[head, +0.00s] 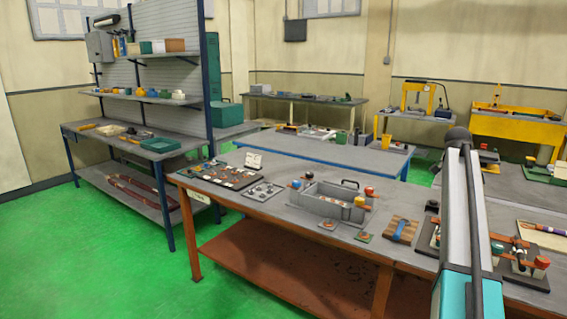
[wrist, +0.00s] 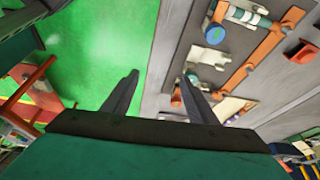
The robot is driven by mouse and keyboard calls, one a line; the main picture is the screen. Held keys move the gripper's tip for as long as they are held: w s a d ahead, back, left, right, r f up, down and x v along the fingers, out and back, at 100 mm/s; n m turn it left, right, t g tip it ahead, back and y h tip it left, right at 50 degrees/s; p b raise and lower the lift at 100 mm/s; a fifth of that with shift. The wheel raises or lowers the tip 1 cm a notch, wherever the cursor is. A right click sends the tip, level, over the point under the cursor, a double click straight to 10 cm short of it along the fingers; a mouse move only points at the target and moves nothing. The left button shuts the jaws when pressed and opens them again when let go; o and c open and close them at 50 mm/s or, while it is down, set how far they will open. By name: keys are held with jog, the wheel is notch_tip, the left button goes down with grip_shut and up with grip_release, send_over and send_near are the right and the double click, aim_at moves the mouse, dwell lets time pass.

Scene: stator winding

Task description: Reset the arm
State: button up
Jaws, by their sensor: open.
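My gripper (wrist: 160,92) shows in the wrist view, with its two dark fingers spread apart and nothing between them. It hangs over the edge of the grey workbench (wrist: 162,55), with green floor under the left finger and the bench top under the right one. In the head view my arm rises at the right in front of the workbench (head: 236,187); the gripper itself cannot be made out there.
A grey tray (head: 318,207) of parts stands mid-bench, with a wooden block with a blue strap (head: 402,230) to its right. In the wrist view, orange bars (wrist: 268,48) and a blue-capped part (wrist: 215,34) lie right of the fingers. Green floor (head: 100,262) is clear at left.

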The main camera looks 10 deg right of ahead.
jog(key=w+a+f+n+t+y, duration=0.15)
jog(key=a+f+n, duration=0.95)
jog(key=a+f, duration=1.25)
jog(key=s+a+f+n+y, duration=0.1)
jog(key=s+a+f+n, duration=0.4)
jog(key=a+f, duration=0.35)
jog(key=s+a+f+n+t+y, duration=0.1)
jog(key=s+a+f+n, duration=0.35)
jog(key=a+f, duration=0.35)
jog(key=s+a+f+n, duration=0.5)
jog(key=s+a+f, duration=0.15)
jog(key=a, duration=0.35)
jog(key=s+f+g, duration=0.2)
jog(key=s+f, duration=0.7)
jog(key=s, duration=0.3)
jog(key=s+f+g, duration=0.3)
jog(key=s+f, duration=0.6)
jog(key=s, duration=0.4)
jog(key=shift+d+f, duration=0.2)
jog(key=shift+f, duration=0.15)
jog(key=shift+m+g, duration=0.25)
